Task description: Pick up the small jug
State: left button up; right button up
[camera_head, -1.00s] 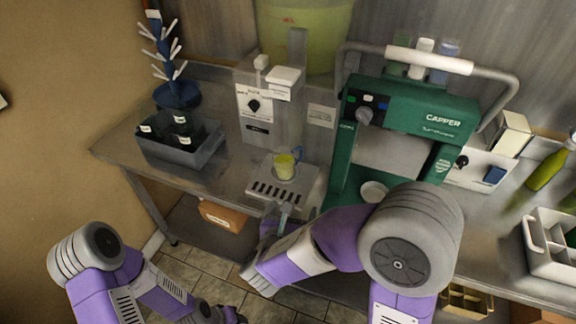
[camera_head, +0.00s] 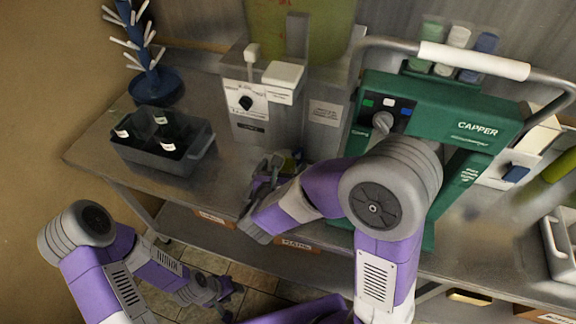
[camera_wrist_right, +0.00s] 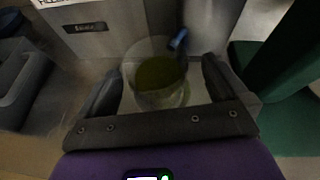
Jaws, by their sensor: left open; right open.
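The small jug (camera_wrist_right: 160,82) is clear, with yellow-green liquid and a blue handle (camera_wrist_right: 178,40). In the right wrist view it stands between the two fingers of my open right gripper (camera_wrist_right: 160,88); I cannot tell whether they touch it. In the head view my right gripper (camera_head: 268,170) is at the front of the filling machine and hides most of the jug; a bit of its blue handle (camera_head: 298,155) shows. My left gripper (camera_head: 226,300) is low at the left, in front of the table and away from the jug.
The grey filling machine (camera_head: 258,110) stands behind the jug. The green capper (camera_head: 440,115) is close on the right. A dark crate with bottles (camera_head: 165,157) and a blue bottle tree (camera_head: 155,85) are on the left. Bare table (camera_head: 95,150) shows at the left end.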

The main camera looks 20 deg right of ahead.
aim_at(287, 157)
jog(key=shift+x, duration=1.75)
jog(key=shift+w+a, duration=0.15)
jog(key=shift+c, duration=0.2)
jog(key=c, duration=1.2)
